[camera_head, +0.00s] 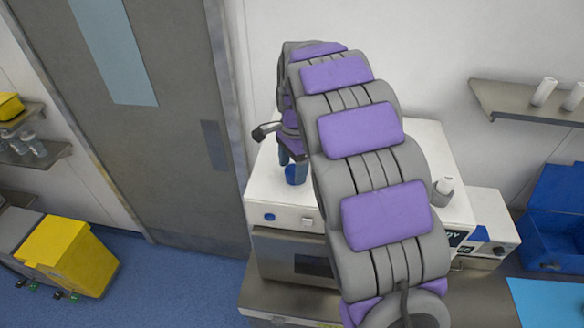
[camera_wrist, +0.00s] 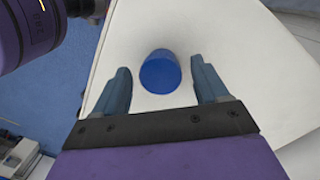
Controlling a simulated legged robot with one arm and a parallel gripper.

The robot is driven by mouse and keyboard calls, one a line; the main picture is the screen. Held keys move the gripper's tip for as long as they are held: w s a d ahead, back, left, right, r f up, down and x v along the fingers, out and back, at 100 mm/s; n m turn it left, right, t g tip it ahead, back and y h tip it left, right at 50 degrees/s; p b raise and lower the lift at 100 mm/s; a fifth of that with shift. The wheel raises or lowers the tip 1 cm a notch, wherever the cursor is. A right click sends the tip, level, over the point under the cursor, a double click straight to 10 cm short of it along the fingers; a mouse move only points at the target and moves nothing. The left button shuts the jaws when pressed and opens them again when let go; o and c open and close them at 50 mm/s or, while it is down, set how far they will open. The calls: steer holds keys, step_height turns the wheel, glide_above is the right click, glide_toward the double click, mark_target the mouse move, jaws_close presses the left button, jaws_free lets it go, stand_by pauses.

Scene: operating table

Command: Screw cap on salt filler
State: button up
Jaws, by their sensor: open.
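A round blue cap (camera_head: 296,174) stands on the white top of the machine (camera_head: 290,206), near its left side. In the wrist view the blue cap (camera_wrist: 160,72) is between the two fingers of my gripper (camera_wrist: 160,72), with a gap on each side. My gripper (camera_head: 291,158) is open, and its fingers are at the cap in the head view. I cannot tell whether the cap rests on a filler opening or on the plain surface. No separate salt filler opening can be made out; my arm hides the middle of the machine top.
A grey cup holding a white piece (camera_head: 443,188) stands at the machine's right side. A smaller white box (camera_head: 488,228) and a blue bin (camera_head: 556,222) are further right. A wall shelf (camera_head: 520,104) holds white cylinders.

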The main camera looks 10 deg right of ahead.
steer(key=n+b, duration=0.2)
steer(key=n, duration=0.2)
steer(key=shift+f, duration=0.15)
steer(key=n, duration=0.2)
steer(key=shift+s+n+h+b, duration=0.15)
steer(key=shift+n+h+b, duration=0.15)
steer(key=shift+n, duration=0.1)
steer(key=shift+c, duration=0.2)
steer(key=c, duration=1)
steer(key=shift+m+p, duration=0.5)
steer(key=shift+m, duration=1.3)
steer(key=shift+r, duration=0.2)
